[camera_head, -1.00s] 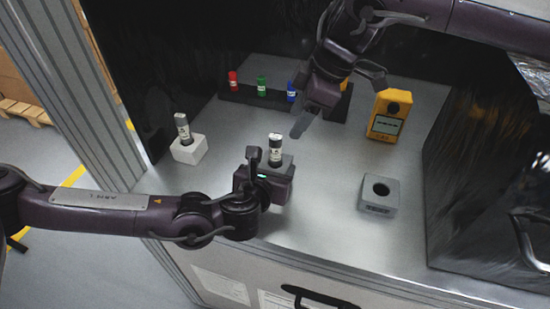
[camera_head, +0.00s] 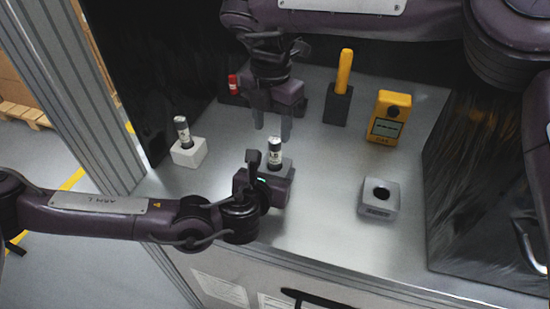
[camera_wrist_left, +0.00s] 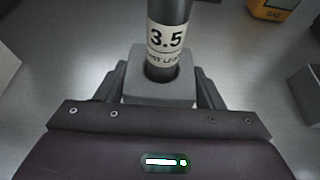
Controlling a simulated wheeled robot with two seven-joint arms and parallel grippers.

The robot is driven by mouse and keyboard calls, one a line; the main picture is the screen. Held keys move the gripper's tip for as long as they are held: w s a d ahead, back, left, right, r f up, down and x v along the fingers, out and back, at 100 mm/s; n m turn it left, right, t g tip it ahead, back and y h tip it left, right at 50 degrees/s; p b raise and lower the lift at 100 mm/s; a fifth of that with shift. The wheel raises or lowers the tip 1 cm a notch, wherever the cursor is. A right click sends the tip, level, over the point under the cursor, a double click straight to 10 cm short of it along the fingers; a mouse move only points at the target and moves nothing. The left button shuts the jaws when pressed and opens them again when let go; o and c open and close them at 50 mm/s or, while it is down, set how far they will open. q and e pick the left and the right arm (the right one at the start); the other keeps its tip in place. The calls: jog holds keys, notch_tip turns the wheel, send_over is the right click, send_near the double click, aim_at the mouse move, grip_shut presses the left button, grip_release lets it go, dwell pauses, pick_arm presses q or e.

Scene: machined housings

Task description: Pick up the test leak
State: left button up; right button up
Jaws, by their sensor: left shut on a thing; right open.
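A dark cylinder with a white label, likely the test leak (camera_head: 275,153), stands upright in a grey block (camera_head: 286,166). In the left wrist view the cylinder (camera_wrist_left: 168,45) reads "3.5", with smaller lettering partly legible, and sits in the block's hole (camera_wrist_left: 155,92). My left gripper (camera_wrist_left: 162,92) has its fingers on both sides of that block, shut on it. My right gripper (camera_head: 271,122) is open, pointing down, with its fingertips just above or behind the cylinder's top; the exact gap is unclear. A similar cylinder (camera_head: 182,131) stands in a white block (camera_head: 189,153) at the left.
A grey block with an empty hole (camera_head: 379,197) lies at the right. Behind are a yellow meter (camera_head: 388,117) and a yellow stick (camera_head: 344,72) in a dark holder (camera_head: 338,103). A red vial (camera_head: 233,84) shows at the back. A dark machine walls the right side.

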aim_at(275, 151)
notch_tip(275, 151, down, 2)
jog(key=shift+s+d+f, duration=0.15)
jog(key=shift+f, duration=1.25)
jog(key=shift+s+d+f, duration=0.1)
jog(key=shift+d+f, duration=0.05)
jog(key=shift+f, duration=1.2)
jog(key=shift+c, duration=0.3)
jog(key=shift+r, duration=0.1)
grip_shut()
notch_tip(275, 151, up, 10)
pick_arm(q)
jog(key=o, duration=1.1)
